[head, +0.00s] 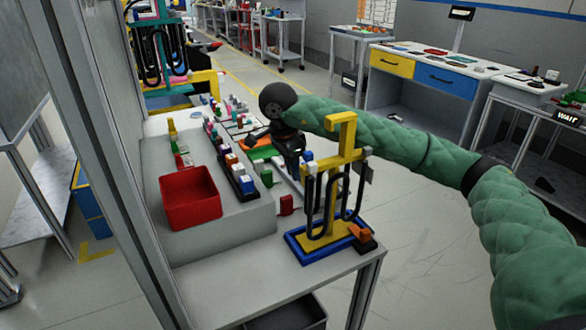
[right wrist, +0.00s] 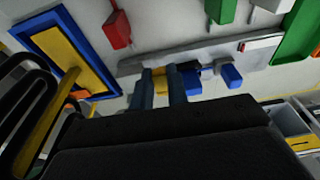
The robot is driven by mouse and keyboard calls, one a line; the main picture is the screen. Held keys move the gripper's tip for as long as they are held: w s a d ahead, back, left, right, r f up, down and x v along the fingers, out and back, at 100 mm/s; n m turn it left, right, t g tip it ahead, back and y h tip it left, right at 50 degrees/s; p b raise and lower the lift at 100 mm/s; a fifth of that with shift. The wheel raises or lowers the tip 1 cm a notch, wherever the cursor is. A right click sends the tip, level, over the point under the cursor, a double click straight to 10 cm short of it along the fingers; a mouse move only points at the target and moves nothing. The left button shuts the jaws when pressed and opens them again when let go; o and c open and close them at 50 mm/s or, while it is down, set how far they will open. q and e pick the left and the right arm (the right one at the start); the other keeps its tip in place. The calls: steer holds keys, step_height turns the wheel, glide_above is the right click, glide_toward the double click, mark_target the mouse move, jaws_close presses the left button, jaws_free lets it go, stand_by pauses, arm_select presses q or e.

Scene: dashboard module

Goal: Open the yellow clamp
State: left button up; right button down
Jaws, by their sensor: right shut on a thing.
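My right gripper (head: 295,165) reaches down over the worktable, just left of the yellow stand. In the right wrist view its two dark fingers (right wrist: 161,92) are closed on a small yellow part, which appears to be the yellow clamp (right wrist: 160,76). The clamp sits at the edge of a long grey fixture (right wrist: 135,66), beside a blue part (right wrist: 190,82). In the head view the clamp is hidden behind my gripper. How far the clamp is opened cannot be told. My left gripper is not in view.
A yellow stand (head: 346,135) with black hoops rises from a blue-rimmed base (head: 295,247) close to my right gripper. A red bin (head: 190,198) and a rack of small colored parts (head: 238,178) stand to the left.

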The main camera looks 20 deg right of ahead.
steer(key=c, duration=1.6)
jaws_free()
steer(key=shift+a+f, duration=0.1)
steer(key=shift+c, duration=0.2)
step_height(320, 180, up, 8)
steer(key=a, duration=0.1)
steer(key=shift+a+f+p, duration=0.2)
steer(key=shift+p, duration=0.1)
